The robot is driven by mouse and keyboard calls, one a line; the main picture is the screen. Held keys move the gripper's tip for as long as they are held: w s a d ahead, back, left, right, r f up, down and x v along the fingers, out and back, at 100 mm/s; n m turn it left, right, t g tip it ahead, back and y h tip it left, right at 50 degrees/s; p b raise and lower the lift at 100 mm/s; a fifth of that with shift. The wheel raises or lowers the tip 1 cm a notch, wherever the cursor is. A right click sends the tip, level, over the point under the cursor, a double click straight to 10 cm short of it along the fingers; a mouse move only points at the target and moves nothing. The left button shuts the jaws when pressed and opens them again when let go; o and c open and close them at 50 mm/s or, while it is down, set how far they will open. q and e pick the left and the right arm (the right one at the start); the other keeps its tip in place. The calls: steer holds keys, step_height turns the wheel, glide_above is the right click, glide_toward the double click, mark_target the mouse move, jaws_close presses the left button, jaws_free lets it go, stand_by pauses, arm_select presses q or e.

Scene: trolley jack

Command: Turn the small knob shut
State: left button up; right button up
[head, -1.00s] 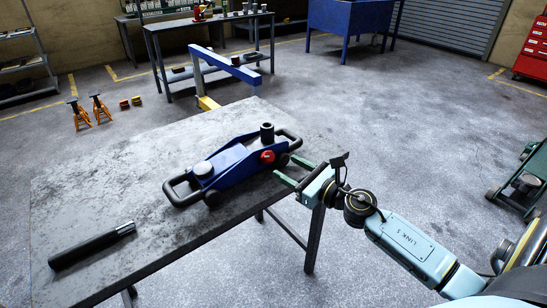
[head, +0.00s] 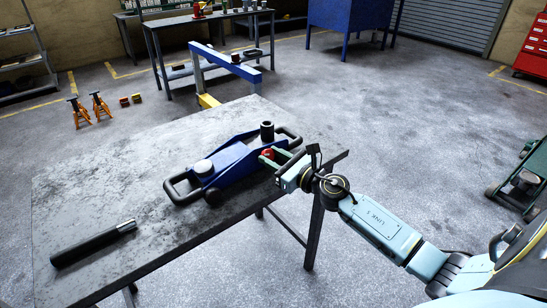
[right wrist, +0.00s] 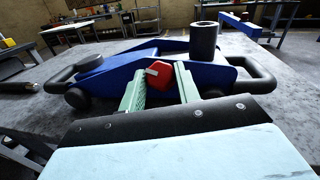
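The small red knob (head: 268,153) sits on the side of a blue trolley jack (head: 232,163), which lies on the grey table. In the right wrist view the knob (right wrist: 159,75) has a pale mark and shows between the two green fingertips. My right gripper (head: 276,159) is open, with one finger on each side of the knob. The fingers look very near its sides; I cannot tell whether they touch. In the head view the near finger partly hides the knob. My left gripper is not in view.
A dark bar with a metal end (head: 93,242) lies on the table's (head: 110,190) left part. A black upright cup (head: 267,131) and side handles stand out from the jack near my gripper. Orange stands (head: 88,108) are on the floor behind.

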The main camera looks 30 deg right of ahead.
steer(key=c, duration=0.5)
steer(key=shift+o, duration=0.2)
